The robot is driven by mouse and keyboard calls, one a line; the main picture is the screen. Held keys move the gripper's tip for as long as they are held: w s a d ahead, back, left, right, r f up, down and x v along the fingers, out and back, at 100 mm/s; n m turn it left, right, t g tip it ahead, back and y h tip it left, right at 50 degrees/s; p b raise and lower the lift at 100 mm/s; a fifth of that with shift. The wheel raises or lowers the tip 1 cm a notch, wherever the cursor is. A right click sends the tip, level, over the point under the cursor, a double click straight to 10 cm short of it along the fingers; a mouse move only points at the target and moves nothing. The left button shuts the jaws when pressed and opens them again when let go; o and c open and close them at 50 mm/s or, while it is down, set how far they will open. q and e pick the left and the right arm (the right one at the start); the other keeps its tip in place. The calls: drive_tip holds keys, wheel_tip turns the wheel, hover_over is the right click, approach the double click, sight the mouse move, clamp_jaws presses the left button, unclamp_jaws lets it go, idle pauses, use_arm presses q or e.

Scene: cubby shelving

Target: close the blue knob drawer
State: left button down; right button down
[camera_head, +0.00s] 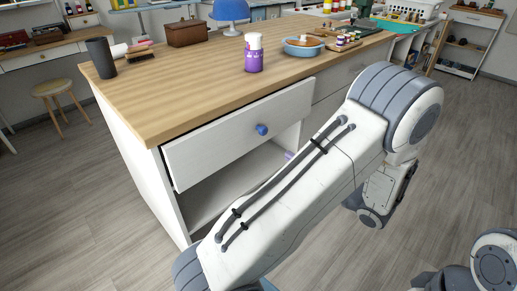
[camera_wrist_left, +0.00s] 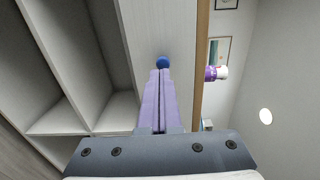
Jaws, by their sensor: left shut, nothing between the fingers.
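The white drawer front (camera_head: 215,140) with the blue knob (camera_head: 262,129) is under the wooden worktop. It stands a little out from the cabinet, with a dark gap along its top. In the left wrist view the knob (camera_wrist_left: 163,62) is just beyond the tips of my left gripper (camera_wrist_left: 159,73), whose purple fingers are shut and empty. I cannot tell whether the tips touch the knob. In the head view only a purple fingertip of my left gripper (camera_head: 289,155) shows below and right of the knob; my arm hides the rest. My right gripper is not in view.
On the worktop (camera_head: 180,105) stand a purple bottle (camera_head: 254,55), a blue bowl (camera_head: 303,46), a blue lamp (camera_head: 230,10), a brown box (camera_head: 187,33) and a dark cylinder (camera_head: 101,58). An open cubby (camera_head: 215,195) lies below the drawer.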

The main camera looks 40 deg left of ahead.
sight(251, 132)
use_arm(q)
drive_tip(key=a, duration=0.9)
drive_tip(key=w+a, duration=0.1)
drive_tip(key=a, duration=0.4)
drive_tip(key=shift+w+b, duration=0.1)
drive_tip(key=shift+b, duration=0.3)
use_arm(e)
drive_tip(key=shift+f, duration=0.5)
